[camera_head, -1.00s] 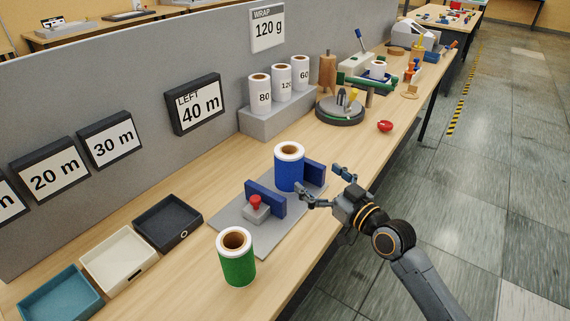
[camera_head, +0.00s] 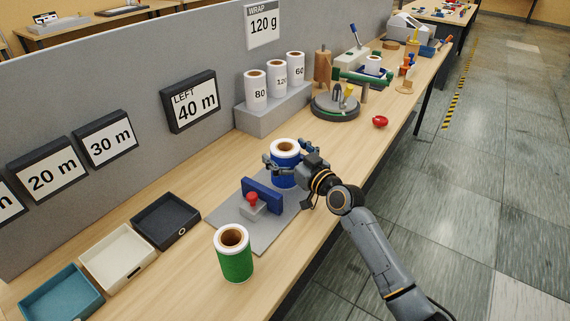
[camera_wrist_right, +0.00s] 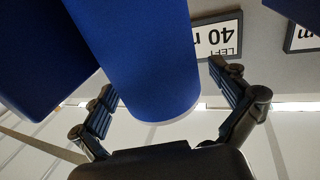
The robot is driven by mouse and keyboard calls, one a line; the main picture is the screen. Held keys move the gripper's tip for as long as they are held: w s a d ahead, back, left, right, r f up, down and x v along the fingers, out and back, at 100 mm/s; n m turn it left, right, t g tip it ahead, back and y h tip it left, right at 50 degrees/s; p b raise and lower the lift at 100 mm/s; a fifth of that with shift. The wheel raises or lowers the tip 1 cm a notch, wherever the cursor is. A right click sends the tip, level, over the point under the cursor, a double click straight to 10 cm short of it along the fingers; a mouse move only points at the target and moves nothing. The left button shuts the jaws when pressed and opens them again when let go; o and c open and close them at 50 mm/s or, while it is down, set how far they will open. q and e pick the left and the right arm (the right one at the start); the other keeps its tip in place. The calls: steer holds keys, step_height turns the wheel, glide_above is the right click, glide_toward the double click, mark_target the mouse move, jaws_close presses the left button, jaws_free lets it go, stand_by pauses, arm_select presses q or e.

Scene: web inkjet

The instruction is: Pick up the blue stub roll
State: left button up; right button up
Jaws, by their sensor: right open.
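In the right wrist view the blue roll (camera_wrist_right: 145,60) lies between the two spread fingers of the gripper (camera_wrist_right: 170,105). Whether a finger touches the roll cannot be told. My left gripper is not in view.
A blue block (camera_head: 262,194) and a red-knobbed grey piece (camera_head: 252,203) sit on the grey plate (camera_head: 262,236). A green roll (camera_head: 235,260) stands in front. Trays, including a black one (camera_head: 166,222), lie to the left. White rolls (camera_head: 256,92) stand on a grey step behind.

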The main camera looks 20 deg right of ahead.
steer(key=c, duration=1.6)
steer(key=shift+s+r, duration=0.1)
steer(key=shift+r, duration=0.05)
